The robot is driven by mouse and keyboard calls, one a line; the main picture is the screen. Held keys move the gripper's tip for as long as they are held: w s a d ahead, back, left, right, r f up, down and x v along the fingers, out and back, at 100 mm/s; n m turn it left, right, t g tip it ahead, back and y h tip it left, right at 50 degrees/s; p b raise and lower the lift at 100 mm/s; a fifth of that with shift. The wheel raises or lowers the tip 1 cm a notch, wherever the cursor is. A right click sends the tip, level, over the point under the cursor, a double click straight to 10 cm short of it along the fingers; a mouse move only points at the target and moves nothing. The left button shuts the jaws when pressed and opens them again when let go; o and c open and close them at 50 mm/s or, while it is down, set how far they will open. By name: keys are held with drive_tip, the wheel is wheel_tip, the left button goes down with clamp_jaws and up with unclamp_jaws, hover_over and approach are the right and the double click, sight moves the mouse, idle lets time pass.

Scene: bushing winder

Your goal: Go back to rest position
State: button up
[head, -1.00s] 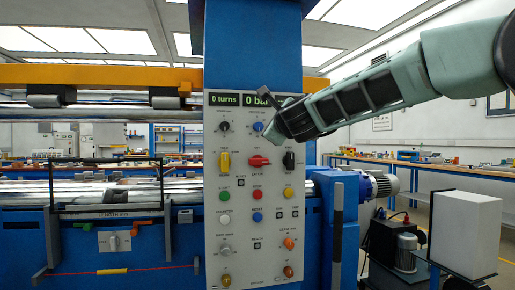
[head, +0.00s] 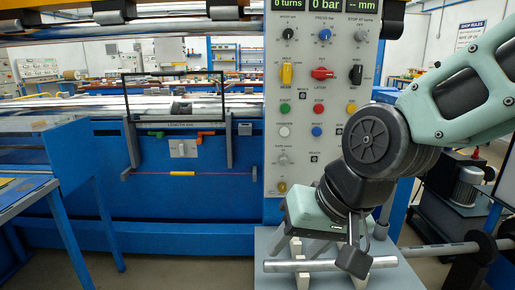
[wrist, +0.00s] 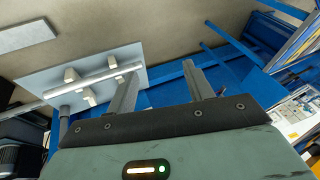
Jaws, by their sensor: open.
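My gripper (wrist: 163,84) is open in the wrist view, its two grey fingers wide apart with nothing between them. In the head view its pale green hand (head: 308,212) hangs low at the right of centre, in front of the control panel's lower part. A long grey rod (head: 318,265) lies across pale blocks on a light grey table (head: 390,281) just below the hand. In the wrist view the rod (wrist: 92,77) and blocks show left of the fingers.
The winder's control panel (head: 302,105) stands behind my arm, with displays, knobs and buttons. A blue table (head: 75,165) stands at the left. A horizontal bar with dark discs (head: 484,248) is at the lower right. Open floor (head: 165,268) lies between the left table and the rod table.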

drive_tip(key=s+d+f+n+g+h, duration=0.2)
drive_tip(key=s+d+f+n, duration=0.15)
drive_tip(key=s, duration=0.25)
drive_tip(key=s+d+f+n+g+h, duration=0.1)
drive_tip(key=s+d+f+n+h, duration=0.15)
drive_tip(key=s+d, duration=0.3)
wheel_tip(320, 180, up, 13)
drive_tip(key=a+p, duration=0.1)
drive_tip(key=p, duration=1.2)
drive_tip(key=shift+s+r+y, duration=0.2)
drive_tip(key=shift+s+y, duration=0.1)
drive_tip(key=shift+y, duration=0.15)
